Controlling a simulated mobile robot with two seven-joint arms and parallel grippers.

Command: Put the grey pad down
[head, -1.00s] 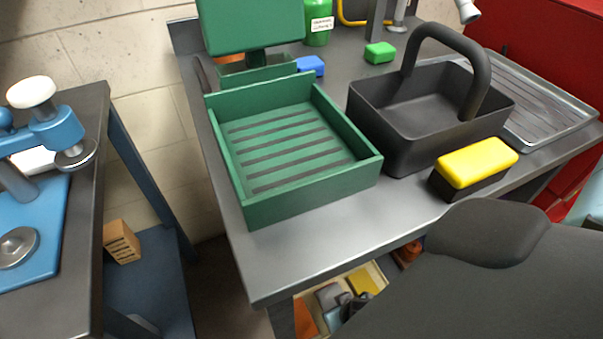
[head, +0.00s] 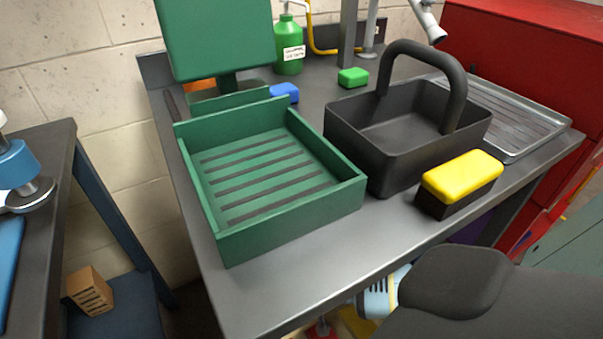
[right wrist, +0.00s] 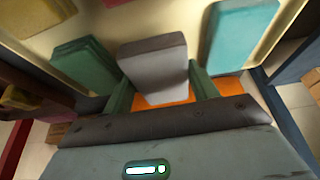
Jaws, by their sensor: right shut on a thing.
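The grey pad (right wrist: 155,68) shows in the right wrist view as a rounded block with a darker top edge. My right gripper (right wrist: 162,88) is shut on it, with a green finger on either side. Orange shows just beyond the pad's lower end. I cannot tell whether the pad touches anything below it. In the head view I cannot make out the pad or the right gripper's fingertips. My left gripper is in neither view.
In the right wrist view, a teal pad (right wrist: 238,48) lies right of the grey pad and a green pad (right wrist: 86,62) left. In the head view, the bench holds a green slatted tray (head: 345,192), a black basket (head: 400,172) and a yellow-topped sponge (head: 462,176). Bare bench lies in front.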

